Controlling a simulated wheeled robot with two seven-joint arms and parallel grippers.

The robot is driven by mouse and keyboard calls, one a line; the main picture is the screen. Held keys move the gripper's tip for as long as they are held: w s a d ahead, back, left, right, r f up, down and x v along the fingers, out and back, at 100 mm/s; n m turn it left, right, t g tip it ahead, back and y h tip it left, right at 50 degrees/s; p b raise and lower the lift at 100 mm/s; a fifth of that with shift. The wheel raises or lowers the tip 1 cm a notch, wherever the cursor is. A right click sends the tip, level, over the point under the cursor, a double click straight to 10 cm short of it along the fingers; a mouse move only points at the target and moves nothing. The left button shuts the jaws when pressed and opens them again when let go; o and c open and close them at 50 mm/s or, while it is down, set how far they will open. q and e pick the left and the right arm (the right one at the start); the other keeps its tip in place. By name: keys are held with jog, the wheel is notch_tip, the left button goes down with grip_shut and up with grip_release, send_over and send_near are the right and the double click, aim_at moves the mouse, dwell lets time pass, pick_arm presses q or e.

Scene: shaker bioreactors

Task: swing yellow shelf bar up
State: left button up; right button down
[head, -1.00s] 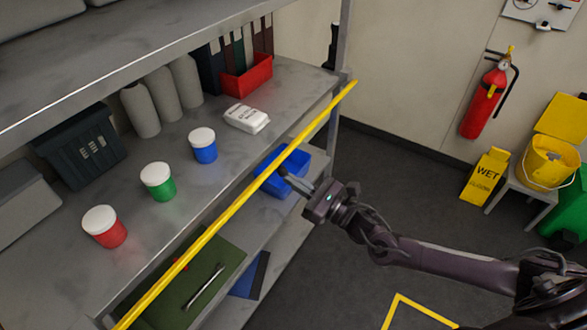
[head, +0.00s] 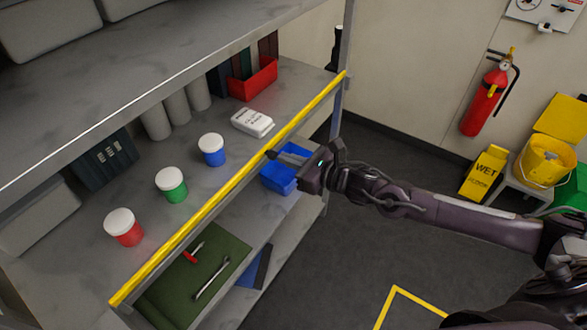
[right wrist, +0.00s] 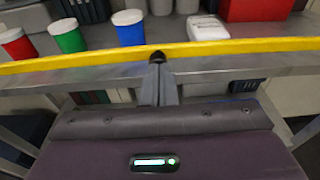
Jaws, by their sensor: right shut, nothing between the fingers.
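The yellow shelf bar (head: 226,192) runs slantwise along the front of the middle shelf, from the lower left to the post at the upper right. It also crosses the whole right wrist view (right wrist: 90,55). My right gripper (head: 272,155) is shut and empty, its arm coming in from the right. Its dark fingertips are at the bar, right of the bar's middle in the head view. In the right wrist view, the tips (right wrist: 157,58) overlap the bar's lower edge; whether they touch it, I cannot tell. My left gripper is not in view.
Behind the bar stand jars with red (head: 123,228), green (head: 172,185) and blue (head: 211,150) bodies, and a white packet (head: 252,122). Below are a blue bin (head: 280,177) and a green mat (head: 220,260) with tools. Open floor (head: 350,250) lies at right.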

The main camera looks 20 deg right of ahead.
jog(key=shift+w+a+r+b, duration=0.25)
jog(key=shift+w+r+b, duration=0.1)
jog(key=shift+r, duration=0.2)
jog(key=shift+r, duration=0.15)
jog(key=shift+w, duration=0.1)
